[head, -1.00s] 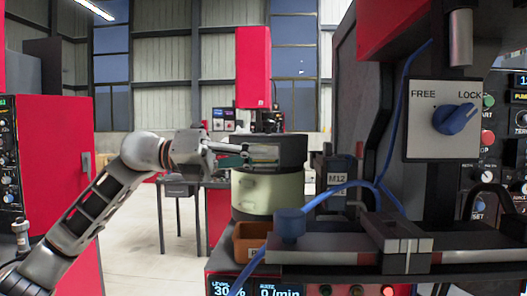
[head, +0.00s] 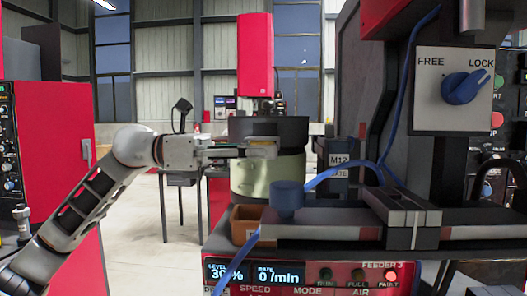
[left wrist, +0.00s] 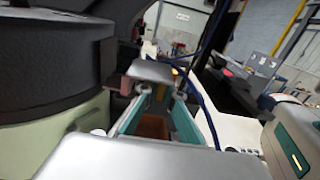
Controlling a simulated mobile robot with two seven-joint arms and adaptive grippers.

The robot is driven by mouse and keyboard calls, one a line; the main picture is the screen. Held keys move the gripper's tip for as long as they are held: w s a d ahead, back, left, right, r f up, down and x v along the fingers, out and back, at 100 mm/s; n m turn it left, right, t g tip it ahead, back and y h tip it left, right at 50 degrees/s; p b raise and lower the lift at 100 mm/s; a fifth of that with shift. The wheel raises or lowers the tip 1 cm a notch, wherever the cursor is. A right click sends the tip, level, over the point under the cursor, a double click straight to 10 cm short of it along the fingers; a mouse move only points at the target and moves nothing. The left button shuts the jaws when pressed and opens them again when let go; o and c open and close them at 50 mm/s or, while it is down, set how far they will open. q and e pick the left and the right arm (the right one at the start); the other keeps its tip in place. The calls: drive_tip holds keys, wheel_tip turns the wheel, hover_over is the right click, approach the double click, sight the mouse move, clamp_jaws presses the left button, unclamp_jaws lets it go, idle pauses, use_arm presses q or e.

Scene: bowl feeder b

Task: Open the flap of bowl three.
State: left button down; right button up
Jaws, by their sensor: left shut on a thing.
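Bowl three (head: 268,130) is a dark bowl on a pale green drum (head: 262,178), behind the panel marked FEEDER 3. My left gripper (head: 262,149) reaches in from the left in front of the bowl's dark wall. A small pale piece, seemingly the flap (head: 263,143), shows at its fingertips; its edges are hard to make out. In the left wrist view, the gripper's teal-padded fingers (left wrist: 158,100) lie beside the dark bowl (left wrist: 50,65). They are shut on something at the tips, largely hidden. My right gripper is not in view.
An orange-brown bin (head: 247,222) stands below the gripper. A blue knob (head: 287,198) with a blue hose and a grey rail (head: 330,228) are close on the right. The feeder panel (head: 310,272) is in front. A FREE/LOCK switch (head: 463,87) sits upper right.

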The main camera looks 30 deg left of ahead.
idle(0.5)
use_arm(q)
drive_tip(key=c, duration=2.4)
unclamp_jaws()
drive_tip(key=shift+c, duration=0.2)
drive_tip(key=shift+s+a, duration=0.1)
drive_tip(key=shift+a, duration=0.15)
drive_tip(key=v, duration=1.1)
drive_tip(key=shift+s+a, duration=0.15)
drive_tip(key=shift+a, duration=0.1)
